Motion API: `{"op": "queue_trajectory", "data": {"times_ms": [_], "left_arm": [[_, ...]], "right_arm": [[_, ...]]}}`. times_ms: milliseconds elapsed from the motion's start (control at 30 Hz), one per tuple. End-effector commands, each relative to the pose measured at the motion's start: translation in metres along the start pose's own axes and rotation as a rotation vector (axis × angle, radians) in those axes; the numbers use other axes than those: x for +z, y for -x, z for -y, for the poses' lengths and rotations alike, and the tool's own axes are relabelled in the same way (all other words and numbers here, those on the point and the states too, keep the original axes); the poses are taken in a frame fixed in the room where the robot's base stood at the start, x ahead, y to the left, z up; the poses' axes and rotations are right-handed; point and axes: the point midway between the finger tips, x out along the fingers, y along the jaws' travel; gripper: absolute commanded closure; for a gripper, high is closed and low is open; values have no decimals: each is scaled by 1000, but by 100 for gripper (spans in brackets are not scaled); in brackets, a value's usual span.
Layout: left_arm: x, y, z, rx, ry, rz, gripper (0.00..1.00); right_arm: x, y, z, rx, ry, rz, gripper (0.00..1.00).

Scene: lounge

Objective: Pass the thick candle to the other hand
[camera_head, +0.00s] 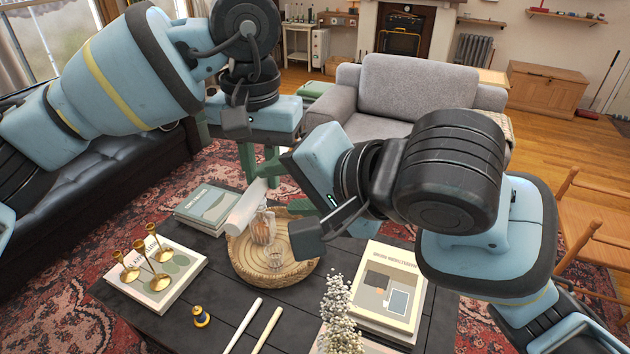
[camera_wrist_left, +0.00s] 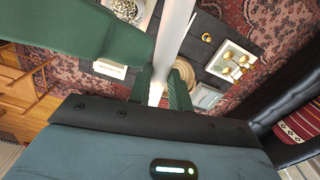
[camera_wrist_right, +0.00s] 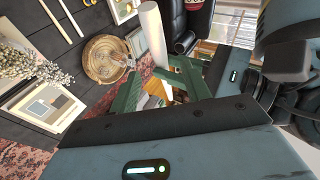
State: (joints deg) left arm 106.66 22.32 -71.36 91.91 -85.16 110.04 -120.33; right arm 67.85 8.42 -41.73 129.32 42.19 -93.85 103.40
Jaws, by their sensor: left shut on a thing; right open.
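The thick candle is a white cylinder, held tilted above the basket in the head view (camera_head: 246,207). My left gripper (camera_head: 262,178) is shut on one end of it, and the other end sticks out free. In the left wrist view the candle (camera_wrist_left: 172,35) runs up from between the green fingers (camera_wrist_left: 160,92). My right gripper (camera_head: 308,207) is open and empty, close to the right of the candle. In the right wrist view the candle (camera_wrist_right: 152,35) stands beyond the open fingers (camera_wrist_right: 160,88). Whether they touch it, I cannot tell.
The dark coffee table (camera_head: 220,312) holds a woven basket (camera_head: 250,265) with glass items, brass candlesticks (camera_head: 157,265), books (camera_head: 385,290), two thin tapers (camera_head: 267,330), a small yellow holder (camera_head: 201,317) and a white-flowered plant (camera_head: 338,315). A grey armchair (camera_head: 415,85) is behind.

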Motion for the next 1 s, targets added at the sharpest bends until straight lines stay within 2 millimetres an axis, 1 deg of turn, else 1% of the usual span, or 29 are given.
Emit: {"op": "queue_trajectory", "data": {"times_ms": [33, 100, 300, 500, 733, 767, 1000], "left_arm": [[0, 0, 0, 0, 0, -1, 100], [0, 0, 0, 0, 0, -1, 100], [0, 0, 0, 0, 0, -1, 100], [0, 0, 0, 0, 0, -1, 100], [0, 0, 0, 0, 0, -1, 100], [0, 0, 0, 0, 0, -1, 100], [0, 0, 0, 0, 0, -1, 100]], "right_arm": [[0, -9, 0, 2, -1, 1, 53], [0, -20, 0, 1, -2, 1, 53], [0, -42, 0, 0, 0, 0, 53], [0, -50, 0, -1, 1, -1, 53], [0, -50, 0, -1, 1, -1, 53], [0, -50, 0, -1, 1, -1, 54], [0, -50, 0, -1, 0, -1, 85]]}}
